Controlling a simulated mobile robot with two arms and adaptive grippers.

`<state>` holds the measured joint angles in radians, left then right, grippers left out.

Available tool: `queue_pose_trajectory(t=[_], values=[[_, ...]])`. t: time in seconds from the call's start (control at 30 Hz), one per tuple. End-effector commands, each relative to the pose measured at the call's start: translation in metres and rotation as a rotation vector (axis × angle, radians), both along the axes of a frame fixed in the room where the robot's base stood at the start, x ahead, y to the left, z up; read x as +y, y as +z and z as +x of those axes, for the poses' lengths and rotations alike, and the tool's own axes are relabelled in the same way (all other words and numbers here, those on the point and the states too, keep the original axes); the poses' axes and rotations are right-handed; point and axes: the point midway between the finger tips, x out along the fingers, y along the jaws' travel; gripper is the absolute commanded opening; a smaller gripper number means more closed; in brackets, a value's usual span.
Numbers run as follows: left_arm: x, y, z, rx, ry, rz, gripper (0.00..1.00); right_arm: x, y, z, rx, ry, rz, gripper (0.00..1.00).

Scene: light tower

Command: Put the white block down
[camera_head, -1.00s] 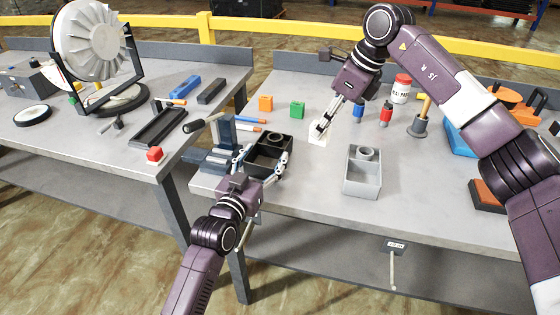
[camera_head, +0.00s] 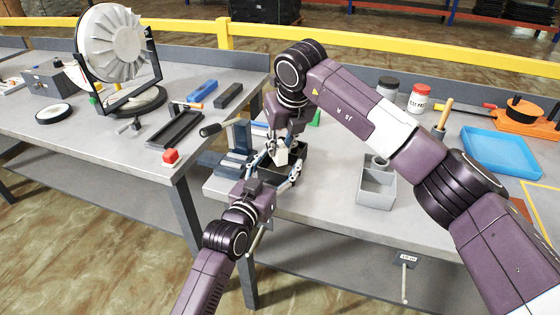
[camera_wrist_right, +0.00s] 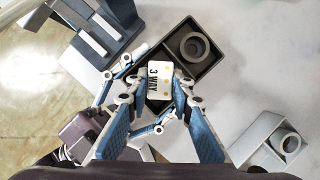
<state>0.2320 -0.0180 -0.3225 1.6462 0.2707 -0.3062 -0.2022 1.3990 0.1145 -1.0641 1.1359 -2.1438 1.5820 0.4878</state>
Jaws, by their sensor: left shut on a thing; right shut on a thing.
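The white block (camera_head: 281,157), marked "3 WAY" in the right wrist view (camera_wrist_right: 160,77), is held in my right gripper (camera_wrist_right: 160,92). In the head view my right gripper (camera_head: 279,146) is over the dark open box (camera_head: 301,160). The right wrist view shows the block over the near part of this box (camera_wrist_right: 211,68), with a round ring in its far part. Whether the block touches the box floor cannot be told. My left gripper (camera_head: 270,173) is shut on the dark box from the front. The arms partly hide the box in the head view.
A light grey box (camera_head: 376,190) stands right of the dark box. A blue-grey fixture (camera_head: 236,150) stands to its left. The table's front edge is close to my left gripper.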

Motion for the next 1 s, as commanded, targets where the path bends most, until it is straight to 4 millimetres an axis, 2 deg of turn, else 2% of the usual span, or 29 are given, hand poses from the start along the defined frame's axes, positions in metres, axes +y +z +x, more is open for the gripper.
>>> queue_pose_trajectory(t=[0.17, 0.4, 0.73, 0.77, 0.9, 1.0], values=[[0.0, -0.001, 0.0, 0.003, -0.001, 0.001, 0.35, 0.0, -0.013, 0.0, -0.001, 0.002, 0.002, 0.0], [0.0, -0.001, 0.0, 0.003, -0.001, 0.001, 0.35, 0.0, -0.042, 0.0, -0.002, 0.003, 0.002, 0.0], [0.0, -0.001, 0.0, 0.003, -0.001, 0.001, 0.35, 0.0, -0.045, 0.0, -0.002, 0.002, 0.001, 0.0], [0.0, -0.001, 0.0, 0.003, -0.001, 0.001, 0.35, 0.0, -0.046, 0.0, -0.001, 0.002, 0.001, 0.22], [0.0, -0.001, 0.0, 0.003, -0.001, 0.001, 0.35, 0.0, -0.046, 0.0, -0.001, 0.002, 0.001, 0.38], [0.0, -0.001, 0.0, 0.003, -0.001, 0.001, 0.35, 0.0, -0.046, 0.0, -0.001, 0.002, 0.001, 0.39]])
